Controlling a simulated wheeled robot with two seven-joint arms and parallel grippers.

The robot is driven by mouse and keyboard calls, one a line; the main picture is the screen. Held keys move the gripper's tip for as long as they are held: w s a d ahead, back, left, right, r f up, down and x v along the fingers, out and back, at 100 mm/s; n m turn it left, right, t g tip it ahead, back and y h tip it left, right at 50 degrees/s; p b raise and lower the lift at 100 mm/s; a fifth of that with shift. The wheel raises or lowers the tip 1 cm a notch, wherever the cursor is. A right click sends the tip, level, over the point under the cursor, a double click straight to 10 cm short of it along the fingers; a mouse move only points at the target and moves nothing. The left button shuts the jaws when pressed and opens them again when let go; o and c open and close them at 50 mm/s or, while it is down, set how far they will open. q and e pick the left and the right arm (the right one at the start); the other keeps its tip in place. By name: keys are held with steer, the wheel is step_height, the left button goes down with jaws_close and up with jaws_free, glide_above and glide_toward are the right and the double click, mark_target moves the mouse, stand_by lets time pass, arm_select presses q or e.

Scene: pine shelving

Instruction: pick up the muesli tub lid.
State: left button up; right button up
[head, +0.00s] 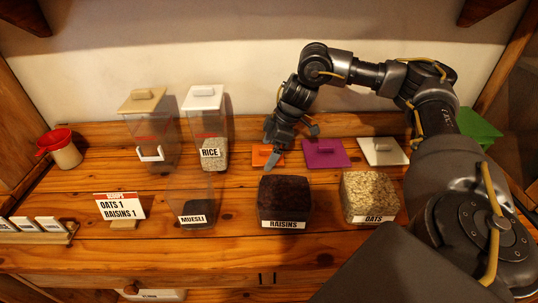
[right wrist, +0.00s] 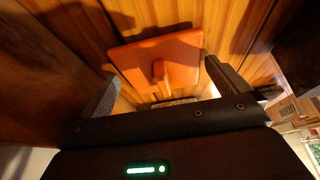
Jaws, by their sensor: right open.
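An orange lid (head: 266,155) with a raised handle lies flat on the wooden shelf, behind and right of the clear, lidless muesli tub (head: 196,218). No label shows on this lid. My right gripper (head: 290,137) is over it, pointing down. In the right wrist view the orange lid (right wrist: 178,58) lies below the open fingers of the right gripper (right wrist: 160,76), with its handle (right wrist: 160,73) between them. The fingers look empty; whether they touch the lid cannot be told. My left gripper is not in view.
A purple lid (head: 325,153) and a white lid (head: 382,151) lie to the right. The raisins tub (head: 284,190) and oats tub (head: 369,187) stand in front. The lidded rice tub (head: 214,155) is left.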

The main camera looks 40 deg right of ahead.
mark_target(266, 159)
steer(key=shift+f, duration=0.25)
steer(key=c, duration=0.9)
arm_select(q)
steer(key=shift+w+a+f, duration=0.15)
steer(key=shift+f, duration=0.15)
arm_select(e)
steer(key=shift+o, duration=0.2)
steer(key=shift+r, duration=0.5)
steer(key=r, duration=0.1)
steer(key=a+r, duration=0.1)
steer(key=r, duration=0.1)
steer(key=s+a+r, duration=0.1)
steer(key=r, duration=0.1)
steer(key=shift+s+a+r, duration=0.1)
steer(key=shift+a+r, duration=0.05)
steer(key=shift+a, duration=0.1)
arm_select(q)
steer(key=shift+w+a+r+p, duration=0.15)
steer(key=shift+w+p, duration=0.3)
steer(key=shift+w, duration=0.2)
arm_select(e)
steer(key=s+a+r, duration=0.7)
steer(key=a, duration=0.2)
steer(key=shift+s+r, duration=0.2)
steer(key=shift+s, duration=0.05)
